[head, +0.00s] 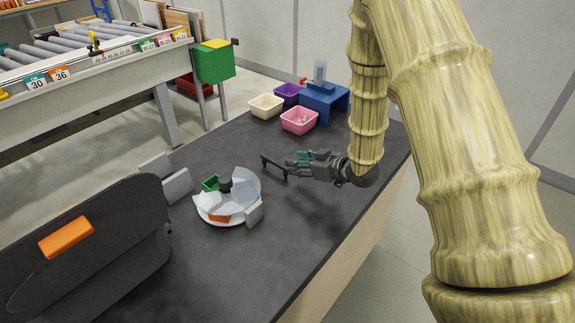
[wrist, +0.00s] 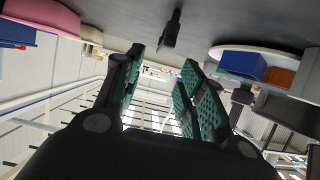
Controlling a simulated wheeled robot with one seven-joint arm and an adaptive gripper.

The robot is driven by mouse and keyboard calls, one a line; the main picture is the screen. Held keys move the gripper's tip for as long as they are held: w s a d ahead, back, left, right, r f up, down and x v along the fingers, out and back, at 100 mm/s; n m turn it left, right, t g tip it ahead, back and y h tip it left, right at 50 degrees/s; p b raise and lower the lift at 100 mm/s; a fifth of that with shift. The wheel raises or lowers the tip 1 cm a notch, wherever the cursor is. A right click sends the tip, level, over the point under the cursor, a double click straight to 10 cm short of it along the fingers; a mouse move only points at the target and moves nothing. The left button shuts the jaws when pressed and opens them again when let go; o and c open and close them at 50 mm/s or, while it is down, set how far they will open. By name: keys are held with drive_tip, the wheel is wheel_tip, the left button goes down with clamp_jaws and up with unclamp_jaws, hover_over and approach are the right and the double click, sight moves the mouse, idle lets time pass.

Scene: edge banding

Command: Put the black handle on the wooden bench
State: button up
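The black handle (head: 273,166) is a small dark bar on the dark bench top (head: 225,265), just left of my fingertips in the head view. It also shows in the wrist view (wrist: 172,30), beyond and above the gap between my fingers. My gripper (head: 295,161) lies low over the bench, pointing left. In the wrist view my gripper (wrist: 162,58) has its two teal-padded fingers spread, with nothing between them. The bench has a dark top and a pale wooden side. I cannot tell whether the handle touches the fingertips.
A round white plate (head: 207,209) with translucent, green and orange pieces stands left of the handle. Cream (head: 266,106), purple (head: 288,93) and pink (head: 299,121) bins and a blue stand (head: 325,101) are at the far end. A dark panel (head: 95,265) fills the near left.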

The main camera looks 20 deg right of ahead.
sight(276, 162)
drive_tip(key=p+x, duration=0.1)
drive_tip(key=x, duration=0.4)
drive_tip(key=shift+w+a+f, duration=0.1)
drive_tip(key=shift+w+a, duration=0.1)
drive_tip(key=shift+w, duration=0.15)
drive_tip(key=p+x, duration=0.1)
drive_tip(key=x, duration=0.3)
drive_tip(key=shift+s+a+f+p, duration=0.1)
drive_tip(key=shift+s+a+p, duration=0.15)
drive_tip(key=shift+p, duration=0.1)
drive_tip(key=shift+w+a+f, duration=0.25)
drive_tip(key=shift+w+f, duration=0.05)
drive_tip(key=shift+w, duration=0.2)
clamp_jaws()
